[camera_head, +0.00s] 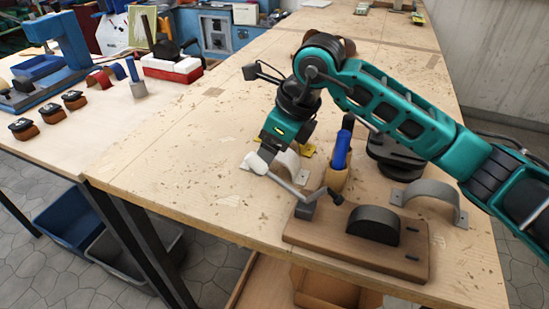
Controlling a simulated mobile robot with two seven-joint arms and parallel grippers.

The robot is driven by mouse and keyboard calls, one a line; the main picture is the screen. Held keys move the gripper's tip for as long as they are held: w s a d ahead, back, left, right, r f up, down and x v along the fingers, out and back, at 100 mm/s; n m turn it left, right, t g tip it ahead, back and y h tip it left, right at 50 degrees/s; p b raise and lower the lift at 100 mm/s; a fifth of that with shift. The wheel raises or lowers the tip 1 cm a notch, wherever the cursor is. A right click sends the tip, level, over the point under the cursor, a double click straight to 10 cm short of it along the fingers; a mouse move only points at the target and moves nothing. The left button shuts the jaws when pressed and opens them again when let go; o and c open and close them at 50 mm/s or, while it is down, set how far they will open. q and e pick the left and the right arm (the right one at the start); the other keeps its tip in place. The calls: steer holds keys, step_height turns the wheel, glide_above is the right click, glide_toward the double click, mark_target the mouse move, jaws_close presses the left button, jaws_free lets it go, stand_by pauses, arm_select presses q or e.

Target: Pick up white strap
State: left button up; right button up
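A pale, curved white strap (291,163) stands on the wooden table, partly hidden by my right arm's hand. A second pale grey-white arched strap (432,190) stands to the right, beside the wooden board. My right arm comes in from the right and bends down in the middle. My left gripper is out of view.
A wooden board (340,257) with a dark half-round block (372,225) lies near the table's front edge. A blue-handled tool (342,150) stands in a holder behind it. The table's left part is clear.

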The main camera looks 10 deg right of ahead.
steer(key=shift+f, duration=0.15)
steer(key=c, duration=1)
steer(key=shift+c, duration=0.2)
